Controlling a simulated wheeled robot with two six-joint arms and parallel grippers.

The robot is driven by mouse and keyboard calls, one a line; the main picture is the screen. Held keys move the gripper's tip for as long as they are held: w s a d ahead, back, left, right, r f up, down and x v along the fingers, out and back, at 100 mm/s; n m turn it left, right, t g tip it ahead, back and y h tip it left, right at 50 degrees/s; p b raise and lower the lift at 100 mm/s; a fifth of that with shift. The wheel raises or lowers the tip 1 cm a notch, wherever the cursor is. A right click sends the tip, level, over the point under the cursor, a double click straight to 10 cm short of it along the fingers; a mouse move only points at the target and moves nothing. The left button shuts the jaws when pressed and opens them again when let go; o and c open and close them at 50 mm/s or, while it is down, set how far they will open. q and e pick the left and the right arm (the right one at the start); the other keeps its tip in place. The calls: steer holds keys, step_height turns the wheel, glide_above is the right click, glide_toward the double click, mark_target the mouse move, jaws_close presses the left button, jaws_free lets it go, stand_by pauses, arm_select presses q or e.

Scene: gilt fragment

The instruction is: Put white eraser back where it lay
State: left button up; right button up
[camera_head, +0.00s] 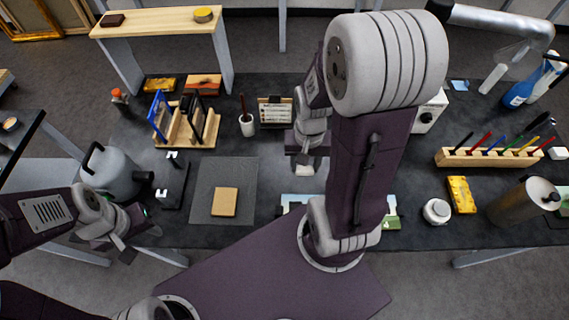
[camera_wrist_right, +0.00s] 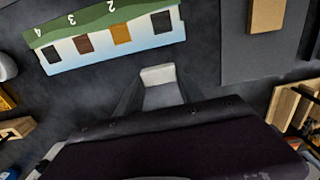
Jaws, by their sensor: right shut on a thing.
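The white eraser (camera_wrist_right: 158,74) is held between the fingertips of my right gripper (camera_wrist_right: 162,92) in the wrist view. In the head view the eraser (camera_head: 304,170) shows just below my right gripper (camera_head: 305,160), over the dark tabletop. In the wrist view it is apart from the numbered card beyond it; I cannot tell whether it touches the table. My left gripper (camera_head: 138,238) is empty at the table's front left, its fingers apart.
A numbered card with coloured patches (camera_wrist_right: 98,52) lies close by, mostly hidden by my right arm in the head view. A grey mat (camera_head: 207,175) bears a tan block (camera_head: 224,202). A white cup (camera_head: 246,125) and framed box (camera_head: 275,112) stand behind. A pen rack (camera_head: 487,157) stands right.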

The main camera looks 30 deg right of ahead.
steer(key=shift+w+a, duration=0.25)
steer(key=shift+a, duration=0.55)
steer(key=w+f, duration=0.5)
steer(key=w, duration=0.2)
glide_above(276, 164)
steer(key=shift+a+f+p, duration=0.2)
steer(key=shift+f+p, duration=0.15)
steer(key=shift+f, duration=0.65)
steer(key=f, duration=0.3)
steer(key=shift+s+d+f, duration=0.15)
steer(key=shift+d+f, duration=0.05)
steer(key=shift+f, duration=0.35)
steer(key=shift+f, duration=0.15)
steer(key=o, duration=1.3)
